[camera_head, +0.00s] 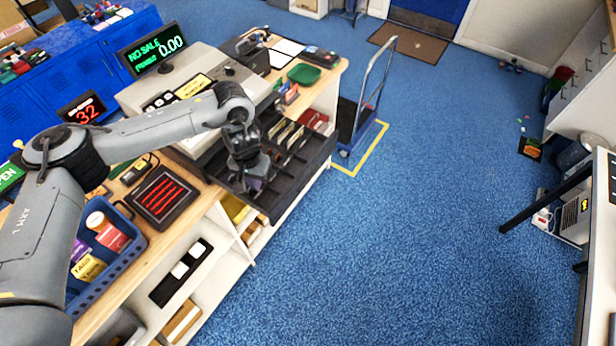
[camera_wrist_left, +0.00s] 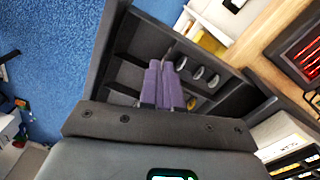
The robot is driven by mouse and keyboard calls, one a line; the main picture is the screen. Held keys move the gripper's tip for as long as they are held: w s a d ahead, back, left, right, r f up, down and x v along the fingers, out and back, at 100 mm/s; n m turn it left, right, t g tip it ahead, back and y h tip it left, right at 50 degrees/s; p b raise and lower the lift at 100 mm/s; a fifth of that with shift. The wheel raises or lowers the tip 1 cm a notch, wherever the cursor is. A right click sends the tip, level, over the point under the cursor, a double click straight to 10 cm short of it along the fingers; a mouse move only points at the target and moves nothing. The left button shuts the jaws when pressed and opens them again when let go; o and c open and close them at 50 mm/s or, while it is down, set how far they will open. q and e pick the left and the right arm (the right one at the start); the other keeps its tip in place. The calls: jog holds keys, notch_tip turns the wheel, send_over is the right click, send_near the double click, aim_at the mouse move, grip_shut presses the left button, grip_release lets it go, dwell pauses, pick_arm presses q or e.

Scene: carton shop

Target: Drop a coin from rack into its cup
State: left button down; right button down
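My left gripper (camera_head: 256,184) points down over the open black cash drawer (camera_head: 318,156). In the left wrist view its purple fingers (camera_wrist_left: 161,84) are together, with no coin visible between them; the tips' far side is hidden. Beside them, several coins show in the drawer (camera_wrist_left: 255,93): silver-grey coins (camera_wrist_left: 197,73) in a row and a gold-coloured coin (camera_wrist_left: 191,103) nearer the fingers. Dark dividers split the drawer into compartments. I cannot tell which part is the rack and which the cup. My right gripper is not in view.
The register (camera_head: 178,72) stands behind the drawer. A red-striped black pad (camera_head: 162,196) and a blue basket (camera_head: 128,262) lie on the counter to the left. A trolley (camera_head: 368,100) stands beyond; open blue floor lies right.

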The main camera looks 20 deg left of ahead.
pick_arm(q)
jog(key=c, duration=1.3)
grip_release()
jog(key=shift+r, duration=0.15)
notch_tip(320, 180, up, 10)
jog(key=shift+r+p, duration=0.25)
jog(key=shift+p, duration=0.7)
